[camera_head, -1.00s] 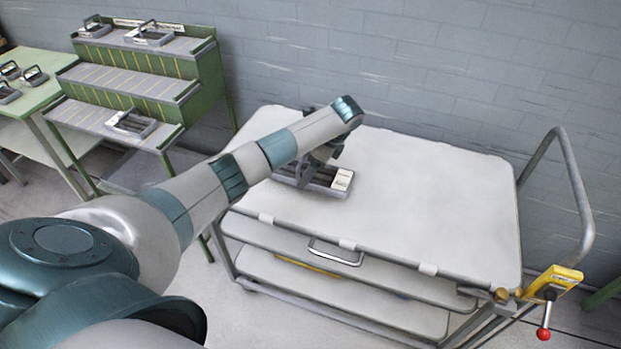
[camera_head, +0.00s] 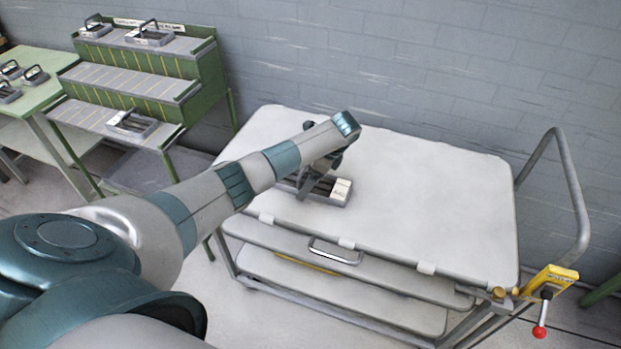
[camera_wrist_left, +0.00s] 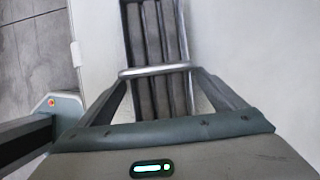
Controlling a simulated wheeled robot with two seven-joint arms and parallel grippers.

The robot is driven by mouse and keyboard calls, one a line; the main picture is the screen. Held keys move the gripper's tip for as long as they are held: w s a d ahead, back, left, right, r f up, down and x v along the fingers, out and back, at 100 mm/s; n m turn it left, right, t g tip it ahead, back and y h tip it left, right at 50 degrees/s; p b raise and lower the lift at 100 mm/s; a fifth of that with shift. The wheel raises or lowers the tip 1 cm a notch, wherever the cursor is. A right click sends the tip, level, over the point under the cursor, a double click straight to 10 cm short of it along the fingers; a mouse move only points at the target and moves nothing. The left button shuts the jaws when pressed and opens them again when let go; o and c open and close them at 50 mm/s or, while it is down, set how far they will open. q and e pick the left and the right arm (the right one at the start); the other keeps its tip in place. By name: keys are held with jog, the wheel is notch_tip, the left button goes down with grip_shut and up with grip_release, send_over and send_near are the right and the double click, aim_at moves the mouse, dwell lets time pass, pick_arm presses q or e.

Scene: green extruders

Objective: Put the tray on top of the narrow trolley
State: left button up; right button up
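The tray (camera_head: 327,199) is a small grey slotted carrier with a handle and a white label, over the left front part of the trolley's white top (camera_head: 430,200). I cannot tell whether its base touches that top. My left gripper (camera_head: 308,178) is above it, pointing down, and partly hides it. In the left wrist view the fingers (camera_wrist_left: 157,77) close in on the tray's handle (camera_wrist_left: 150,69), with the dark slots of the tray (camera_wrist_left: 154,35) beyond. The gripper appears shut on the handle. My right gripper is not in view.
The trolley has lower shelves, a push bar (camera_head: 582,215) and a yellow bracket with a red knob (camera_head: 540,332) at right. A green stepped rack (camera_head: 200,75) with similar trays stands at back left, beside a green table (camera_head: 45,95). The trolley top is otherwise clear.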

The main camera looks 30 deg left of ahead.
aim_at(319, 183)
pick_arm(q)
jog(key=shift+r, duration=0.1)
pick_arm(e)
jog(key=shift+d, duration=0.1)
pick_arm(q)
jog(key=shift+w+d+r+b, duration=0.1)
jog(key=shift+d+r+b, duration=0.2)
jog(key=shift+r, duration=0.3)
jog(key=b+v, duration=0.2)
jog(key=v, duration=0.3)
jog(key=shift+d+r, duration=0.1)
jog(key=shift+r, duration=0.05)
jog(key=p+v, duration=0.1)
jog(key=v, duration=0.4)
jog(key=shift+r, duration=0.1)
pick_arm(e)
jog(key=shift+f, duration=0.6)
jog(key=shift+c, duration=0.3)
